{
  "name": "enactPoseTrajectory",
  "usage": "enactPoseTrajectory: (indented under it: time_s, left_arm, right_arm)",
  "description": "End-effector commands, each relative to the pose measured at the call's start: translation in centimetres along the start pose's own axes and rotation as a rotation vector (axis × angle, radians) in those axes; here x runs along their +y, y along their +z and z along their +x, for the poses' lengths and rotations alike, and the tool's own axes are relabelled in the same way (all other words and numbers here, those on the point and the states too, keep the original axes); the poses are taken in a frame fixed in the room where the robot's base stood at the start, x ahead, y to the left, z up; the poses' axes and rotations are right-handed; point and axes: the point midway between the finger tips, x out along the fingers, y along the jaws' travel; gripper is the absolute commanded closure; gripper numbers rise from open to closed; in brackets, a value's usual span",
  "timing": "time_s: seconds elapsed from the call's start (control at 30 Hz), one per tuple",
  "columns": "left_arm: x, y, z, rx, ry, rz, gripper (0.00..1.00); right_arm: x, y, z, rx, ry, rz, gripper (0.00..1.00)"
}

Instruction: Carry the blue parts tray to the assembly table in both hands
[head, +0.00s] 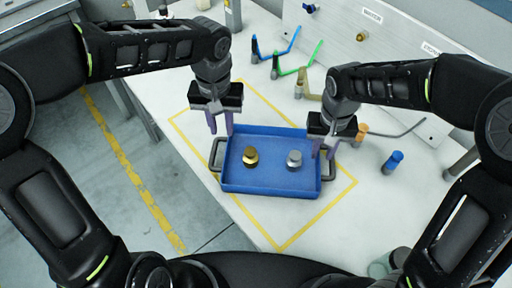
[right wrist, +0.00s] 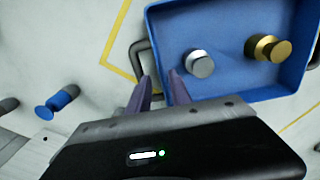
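The blue parts tray (head: 270,187) lies on the white table with a brass knob-like part (head: 250,157) and a silver one (head: 294,158) in it. It has a dark handle at each end. My left gripper (head: 220,128) is open, just behind the left handle (head: 215,155) and apart from it. My right gripper (head: 325,150) is open near the right handle (head: 329,165). In the right wrist view its fingers (right wrist: 159,92) are spread beside the tray's edge, with the handle (right wrist: 140,58) just beyond them; I cannot tell whether they touch.
A yellow taped outline (head: 318,213) surrounds the tray on the white table. A blue part (head: 393,161) and an orange part (head: 361,131) stand right of the tray. Blue and green bent pieces (head: 298,63) stand behind. A yellow floor line (head: 130,170) runs at left.

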Motion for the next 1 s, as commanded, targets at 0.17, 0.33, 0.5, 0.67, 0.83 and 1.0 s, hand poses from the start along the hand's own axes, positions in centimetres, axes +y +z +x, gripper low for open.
enactPoseTrajectory:
  time_s: [0.17,0.33,0.5,0.67,0.83,1.0]
  left_arm:
    - [0.0,0.0,0.0,0.0,0.0,0.0,0.75]
    - [0.0,0.0,0.0,0.0,0.0,0.0,0.75]
    - [0.0,0.0,0.0,0.0,0.0,0.0,0.75]
    - [0.0,0.0,0.0,0.0,0.0,0.0,0.75]
    - [0.0,0.0,0.0,0.0,0.0,0.0,0.75]
    - [0.0,0.0,0.0,0.0,0.0,0.0,0.75]
  right_arm:
    - [-0.1,-0.1,-3.9,0.005,-0.002,0.0,0.75]
    - [0.0,0.0,-6.4,0.002,-0.001,0.0,0.75]
    - [0.0,0.1,-7.2,-0.001,0.0,0.0,0.75]
    - [0.0,0.1,-7.2,-0.001,0.0,0.0,0.75]
    - [0.0,0.0,-7.2,-0.001,0.0,0.0,0.75]
    - [0.0,0.0,-7.1,-0.001,0.0,0.0,0.75]
